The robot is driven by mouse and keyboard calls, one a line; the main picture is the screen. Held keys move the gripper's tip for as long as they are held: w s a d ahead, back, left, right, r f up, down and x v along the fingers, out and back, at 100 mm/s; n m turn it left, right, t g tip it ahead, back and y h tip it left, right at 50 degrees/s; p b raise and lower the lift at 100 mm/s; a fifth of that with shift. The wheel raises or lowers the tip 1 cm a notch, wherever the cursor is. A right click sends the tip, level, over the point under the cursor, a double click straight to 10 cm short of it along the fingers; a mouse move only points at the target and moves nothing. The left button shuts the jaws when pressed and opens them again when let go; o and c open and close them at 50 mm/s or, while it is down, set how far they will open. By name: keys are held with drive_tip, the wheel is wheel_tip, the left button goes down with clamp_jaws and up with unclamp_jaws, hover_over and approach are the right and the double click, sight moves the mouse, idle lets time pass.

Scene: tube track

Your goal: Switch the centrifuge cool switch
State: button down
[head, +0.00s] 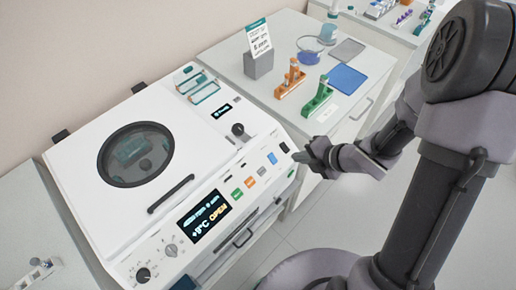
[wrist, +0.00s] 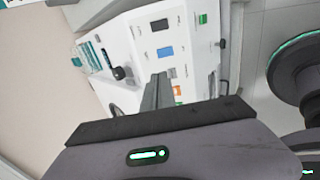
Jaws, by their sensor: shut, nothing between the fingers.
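The white centrifuge (head: 95,168) stands on the left bench with its round-windowed lid down. Its sloped front panel has a row of coloured switches: green, orange, grey, a blue switch (head: 272,158) and a black switch (head: 284,147). Their labels are too small to read, so I cannot tell which is marked cool. My gripper (head: 304,157) is shut and empty, just right of the black end of the row. In the wrist view, the closed fingers (wrist: 159,78) appear in front of the panel, below the blue switch (wrist: 165,52) and black switch (wrist: 159,25). Contact is not visible.
The panel's display (head: 204,216) shows a temperature and "OPEN". Knobs (head: 143,275) sit at its lower left, and a black knob (head: 238,130) is on the top. Tube racks (head: 318,98), a blue mat (head: 347,77) and a grey card holder (head: 258,63) stand on the neighbouring bench.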

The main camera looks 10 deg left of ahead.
sight(274, 160)
drive_tip(key=b+x, duration=0.1)
drive_tip(key=x, duration=0.3)
drive_tip(key=b+x, duration=0.2)
drive_tip(key=x, duration=0.3)
drive_tip(key=b+x, duration=0.1)
drive_tip(key=x, duration=0.4)
drive_tip(key=shift+w+d+f, duration=0.15)
drive_tip(key=shift+d, duration=0.2)
drive_tip(key=shift+a+f+b, duration=0.1)
drive_tip(key=shift+a+b, duration=0.05)
drive_tip(key=shift+b, duration=0.35)
drive_tip(key=shift+f, duration=0.25)
drive_tip(key=shift+s+d+f+b, duration=0.25)
drive_tip(key=shift+s+d+b, duration=0.1)
drive_tip(key=shift+d+b, duration=0.25)
drive_tip(key=shift+a, duration=0.1)
